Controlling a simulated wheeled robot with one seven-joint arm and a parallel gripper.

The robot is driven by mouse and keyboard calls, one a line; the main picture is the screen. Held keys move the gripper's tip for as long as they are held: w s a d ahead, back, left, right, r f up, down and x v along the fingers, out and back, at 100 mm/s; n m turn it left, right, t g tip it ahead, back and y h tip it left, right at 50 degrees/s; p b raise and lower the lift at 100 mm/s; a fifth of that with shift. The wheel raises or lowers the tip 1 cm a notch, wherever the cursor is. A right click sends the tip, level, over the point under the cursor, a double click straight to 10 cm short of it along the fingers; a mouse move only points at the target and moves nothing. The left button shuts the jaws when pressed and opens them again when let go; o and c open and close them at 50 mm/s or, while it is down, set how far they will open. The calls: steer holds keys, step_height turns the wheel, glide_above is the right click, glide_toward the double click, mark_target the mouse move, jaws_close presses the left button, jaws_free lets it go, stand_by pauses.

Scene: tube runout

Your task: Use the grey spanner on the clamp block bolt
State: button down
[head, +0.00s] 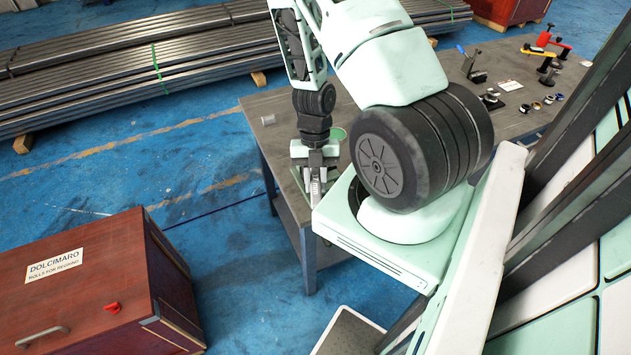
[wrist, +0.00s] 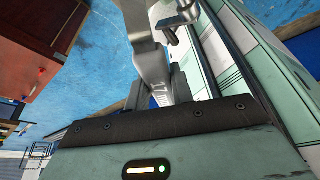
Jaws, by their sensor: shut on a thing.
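My gripper (head: 315,170) points down at the near left edge of the grey worktable (head: 285,112). It is shut on a grey metal piece, which I take to be the grey spanner (wrist: 153,62). In the wrist view the spanner runs up and away from between the fingers, with a wider end at the top. In the head view its lower part (head: 315,188) shows small below the fingers. My arm hides much of the table. I cannot make out the clamp block or its bolt in either view.
Red-handled clamps (head: 546,42), a black fixture (head: 472,66) and several small rings stand at the table's far right. A dark red cabinet (head: 95,285) stands at the lower left. Bundled tubes (head: 140,60) lie behind. Blue floor between them is clear.

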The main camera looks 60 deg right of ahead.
steer(key=shift+d+r+y+p, duration=0.1)
steer(key=shift+r+y+p, duration=0.15)
steer(key=shift+p, duration=0.9)
steer(key=shift+w, duration=0.15)
steer(key=shift+w+a+f+m+y, duration=0.1)
steer(key=shift+w+a+m+y, duration=0.15)
steer(key=shift+m, duration=0.25)
steer(key=shift+r, duration=0.2)
stand_by(0.3)
steer(key=shift+r+p, duration=0.5)
steer(key=shift+p, duration=0.25)
step_height(320, 180, up, 3)
steer(key=p, duration=0.3)
steer(key=shift+r, duration=0.9)
